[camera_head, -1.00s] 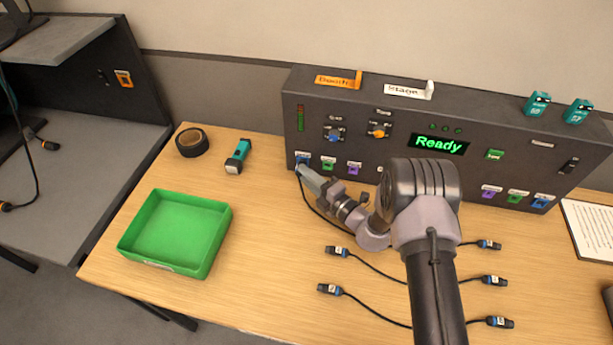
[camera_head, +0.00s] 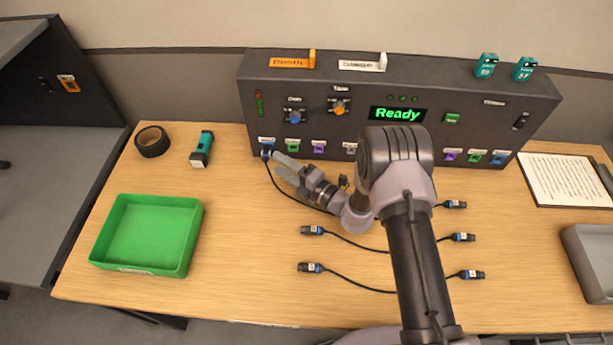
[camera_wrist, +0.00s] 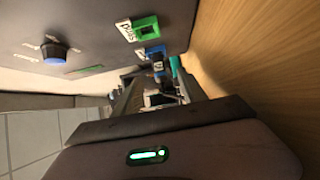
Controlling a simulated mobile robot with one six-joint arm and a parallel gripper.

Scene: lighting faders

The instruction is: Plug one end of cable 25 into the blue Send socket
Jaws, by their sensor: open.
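The blue socket (camera_head: 266,141) is at the lower left of the dark panel. A cable's black and blue plug (camera_head: 267,153) sits at it and appears inserted; the cable runs down and right behind my arm. In the wrist view the plug (camera_wrist: 158,67) meets the blue socket (camera_wrist: 154,51), beyond the fingers. My gripper (camera_head: 279,164) is open, just right of and in front of the plug, with no clear grip on it. It also shows in the wrist view (camera_wrist: 160,92). The plug's number and the blue socket's label are too small to read.
Green (camera_head: 293,146) and purple (camera_head: 318,147) sockets lie right of the blue one. Other cables, one with a plug (camera_head: 312,230), lie in front. The panel display (camera_head: 398,114) reads Ready.

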